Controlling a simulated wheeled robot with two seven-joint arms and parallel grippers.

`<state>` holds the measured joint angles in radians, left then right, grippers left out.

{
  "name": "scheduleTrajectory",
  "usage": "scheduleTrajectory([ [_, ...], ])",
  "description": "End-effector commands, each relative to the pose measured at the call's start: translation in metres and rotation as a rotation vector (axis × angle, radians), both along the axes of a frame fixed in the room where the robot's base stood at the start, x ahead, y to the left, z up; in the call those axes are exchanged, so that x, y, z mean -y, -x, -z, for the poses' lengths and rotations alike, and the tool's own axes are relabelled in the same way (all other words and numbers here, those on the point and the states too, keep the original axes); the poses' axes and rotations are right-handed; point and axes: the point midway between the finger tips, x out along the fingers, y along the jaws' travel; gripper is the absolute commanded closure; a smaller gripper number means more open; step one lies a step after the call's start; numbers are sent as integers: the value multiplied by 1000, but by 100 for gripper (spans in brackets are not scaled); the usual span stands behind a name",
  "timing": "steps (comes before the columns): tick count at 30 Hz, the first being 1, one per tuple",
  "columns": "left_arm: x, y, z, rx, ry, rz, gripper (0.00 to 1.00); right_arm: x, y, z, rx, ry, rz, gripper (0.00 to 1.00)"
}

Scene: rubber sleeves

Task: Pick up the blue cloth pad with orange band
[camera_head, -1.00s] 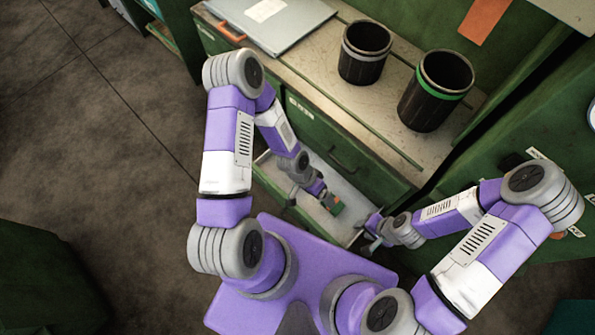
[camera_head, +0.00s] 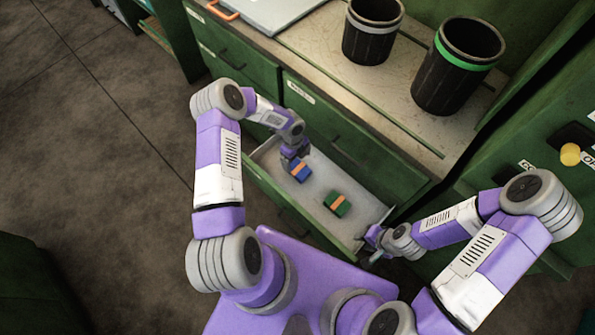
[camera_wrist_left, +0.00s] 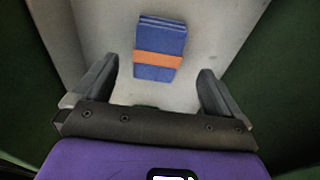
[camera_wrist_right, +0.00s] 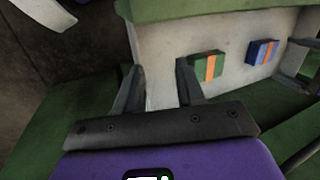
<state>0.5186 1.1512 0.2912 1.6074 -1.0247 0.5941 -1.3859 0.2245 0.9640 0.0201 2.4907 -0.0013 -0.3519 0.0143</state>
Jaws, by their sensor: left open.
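The blue cloth pad with an orange band (camera_head: 301,172) lies in the open drawer, partly covered by my left gripper in the head view. In the left wrist view the pad (camera_wrist_left: 160,67) lies flat on the drawer floor, ahead of the fingertips and roughly centred between them. My left gripper (camera_wrist_left: 155,75) is open and empty, with the pad beyond its fingers. My right gripper (camera_wrist_right: 158,72) has its fingers apart with nothing seen held, near the drawer's right end. The right wrist view also shows the blue pad (camera_wrist_right: 262,52).
A green pad with an orange band (camera_head: 338,204) lies in the same drawer (camera_head: 325,222), right of the blue one. The drawer walls stand close around my left gripper. Two dark bins (camera_head: 372,30) (camera_head: 457,65) stand on the cabinet top.

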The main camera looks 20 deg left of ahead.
Motion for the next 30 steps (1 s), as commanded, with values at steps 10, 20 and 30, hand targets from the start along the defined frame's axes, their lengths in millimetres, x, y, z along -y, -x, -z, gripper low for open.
scheduleTrajectory([
  [10, 8, 7, 45, -1, 2, -3, 1, 0, 0, 18, 0, 0, 1, 62],
  [20, 8, 7, 54, 1, 0, -6, 1, 0, 0, 20, 0, 0, 0, 62],
  [30, 9, 7, 54, 0, 1, -6, 53, 0, 0, 20, 0, 0, 0, 62],
])
